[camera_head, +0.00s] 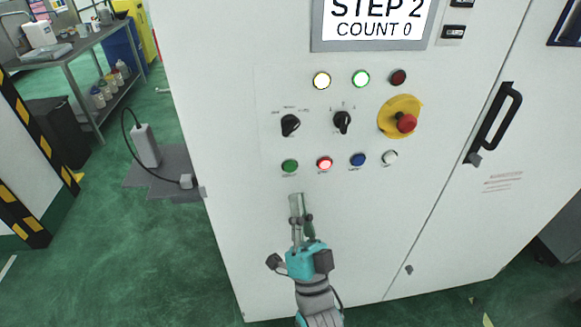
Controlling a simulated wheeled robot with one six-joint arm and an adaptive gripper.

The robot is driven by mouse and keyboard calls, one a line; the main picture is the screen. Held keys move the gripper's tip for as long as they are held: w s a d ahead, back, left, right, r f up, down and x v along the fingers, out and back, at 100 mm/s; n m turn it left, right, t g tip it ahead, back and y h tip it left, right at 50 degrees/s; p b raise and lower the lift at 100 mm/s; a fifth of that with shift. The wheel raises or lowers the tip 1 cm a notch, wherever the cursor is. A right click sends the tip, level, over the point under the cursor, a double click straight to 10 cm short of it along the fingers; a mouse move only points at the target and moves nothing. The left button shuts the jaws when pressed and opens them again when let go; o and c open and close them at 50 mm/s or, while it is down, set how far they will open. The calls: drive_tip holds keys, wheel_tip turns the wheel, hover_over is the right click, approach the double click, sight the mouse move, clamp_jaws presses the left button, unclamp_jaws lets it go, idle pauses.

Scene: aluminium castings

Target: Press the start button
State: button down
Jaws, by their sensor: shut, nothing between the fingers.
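A white machine cabinet (250,215) fills the middle of the view and carries a control panel. The bottom row of the panel has a green button (290,166), a lit red button (324,163), a blue button (357,160) and a white button (390,157). The green button is most likely the start button; the labels are too small to read. My gripper (296,197) is shut and empty, its fingertips pointing up just below the green button. A small gap shows between fingertips and button; the depth to the panel is hard to judge.
Above the row are two black knobs (290,125) and a red emergency stop (406,122) on a yellow ring. A screen (374,22) reads STEP 2, COUNT 0. A black door handle (494,122) sticks out at right.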

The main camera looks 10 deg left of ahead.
drive_tip(key=shift+w+a, duration=0.3)
drive_tip(key=shift+w, duration=0.7)
drive_tip(key=shift+w+a, duration=0.25)
drive_tip(key=shift+w, duration=0.7)
drive_tip(key=shift+w+a, duration=0.3)
drive_tip(key=shift+w, duration=0.7)
drive_tip(key=shift+w, duration=0.15)
drive_tip(key=shift+w+a, duration=0.1)
drive_tip(key=shift+w, duration=0.15)
drive_tip(key=shift+w+a, duration=0.15)
drive_tip(key=shift+w, duration=0.25)
drive_tip(key=shift+s, duration=0.1)
drive_tip(key=shift+s+d, duration=0.25)
drive_tip(key=shift+s, duration=0.45)
drive_tip(key=s, duration=0.2)
drive_tip(key=s+d, duration=0.1)
drive_tip(key=s, duration=0.1)
drive_tip(key=shift+s+d, duration=0.15)
drive_tip(key=shift+s, duration=0.25)
